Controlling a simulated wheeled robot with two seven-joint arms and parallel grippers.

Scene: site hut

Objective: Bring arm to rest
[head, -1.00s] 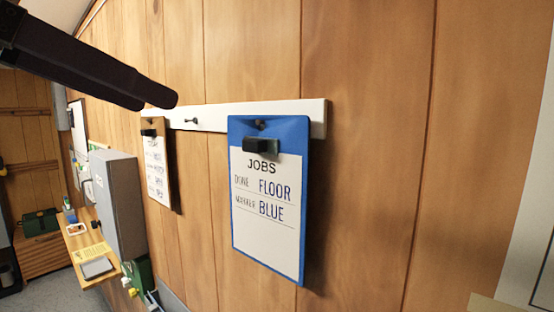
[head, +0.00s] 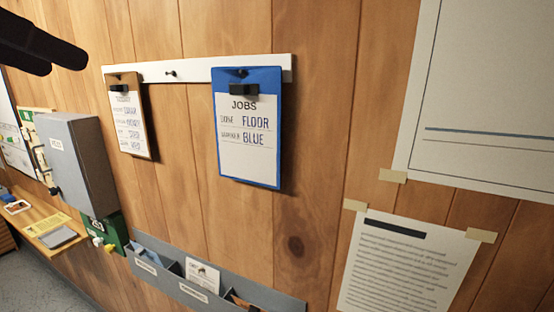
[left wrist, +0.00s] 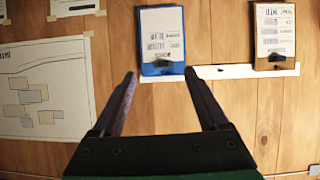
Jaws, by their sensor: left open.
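My left gripper (head: 38,45) shows as two dark fingers at the top left of the head view, in front of the wooden wall and touching nothing there. In the left wrist view its two fingers (left wrist: 158,85) are spread apart with nothing between them. Beyond them, upside down in that view, a blue clipboard (left wrist: 162,67) and a brown clipboard (left wrist: 277,63) hang on the wall. In the head view the blue clipboard (head: 249,180) reads JOBS, FLOOR, BLUE, and the brown clipboard (head: 128,115) hangs left of it. My right gripper is not in view.
A white peg rail (head: 195,68) carries both clipboards. A grey wall cabinet (head: 88,165) stands out from the wall at left, above a wooden shelf (head: 38,238). A grey wall pocket rack (head: 215,290) is below. Papers are taped at right (head: 405,265).

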